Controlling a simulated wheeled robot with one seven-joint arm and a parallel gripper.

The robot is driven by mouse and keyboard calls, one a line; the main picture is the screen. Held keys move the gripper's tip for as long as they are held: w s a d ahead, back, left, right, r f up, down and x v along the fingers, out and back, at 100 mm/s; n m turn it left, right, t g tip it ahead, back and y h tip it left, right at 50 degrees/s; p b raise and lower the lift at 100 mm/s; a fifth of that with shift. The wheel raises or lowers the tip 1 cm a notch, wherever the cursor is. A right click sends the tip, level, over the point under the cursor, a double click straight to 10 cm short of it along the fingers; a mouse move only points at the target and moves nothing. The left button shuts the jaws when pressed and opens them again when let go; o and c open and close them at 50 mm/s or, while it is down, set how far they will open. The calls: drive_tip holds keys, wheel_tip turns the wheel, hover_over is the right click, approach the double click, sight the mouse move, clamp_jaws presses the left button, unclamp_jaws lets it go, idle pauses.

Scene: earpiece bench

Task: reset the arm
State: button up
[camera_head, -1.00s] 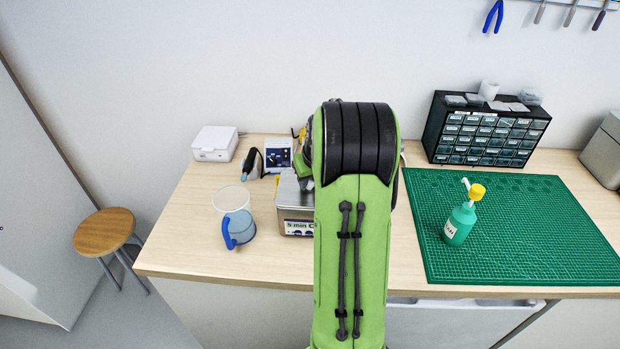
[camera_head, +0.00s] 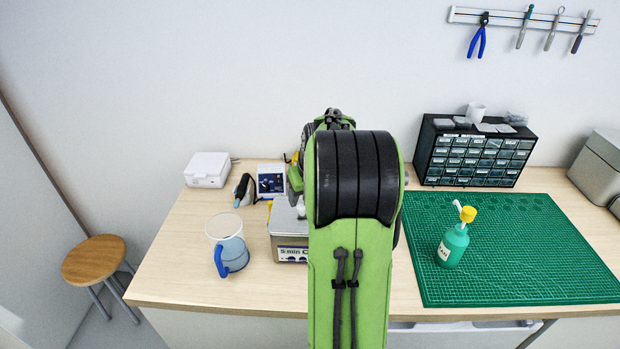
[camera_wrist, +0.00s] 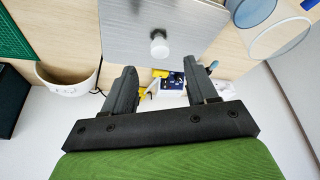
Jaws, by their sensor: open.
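My gripper (camera_wrist: 160,66) shows in the wrist view with its two dark fingers apart and nothing between them. Beyond the fingers is a metal box (camera_wrist: 140,30) with a white knob on its lid; the gripper looks clear of it, though the gap is hard to judge. In the head view my green and black arm stands in front of the bench and hides the gripper. It also covers part of the metal box (camera_head: 286,243).
A clear jug with a blue handle (camera_head: 232,257) stands left of the box. A green bottle (camera_head: 454,246) with a yellow cap stands on the green mat (camera_head: 510,285). A drawer cabinet (camera_head: 430,152) is behind. A white bowl (camera_wrist: 68,80) shows in the wrist view. The front left bench is clear.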

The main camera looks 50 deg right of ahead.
drive_tip(key=p+v, duration=0.1)
drive_tip(key=v, duration=0.9)
drive_tip(key=shift+r, duration=0.1)
drive_tip(key=s+a+r+n+t+y, duration=0.1)
drive_tip(key=s+a+n, duration=0.15)
drive_tip(key=a, duration=0.95)
drive_tip(key=s+a+r+n, duration=0.1)
drive_tip(key=s+a, duration=0.2)
drive_tip(key=a, duration=0.9)
drive_tip(key=s+a+f+n+y, duration=0.1)
drive_tip(key=s+a+f, duration=0.2)
drive_tip(key=s+a, duration=0.2)
drive_tip(key=s, duration=0.3)
drive_tip(key=shift+f, duration=0.3)
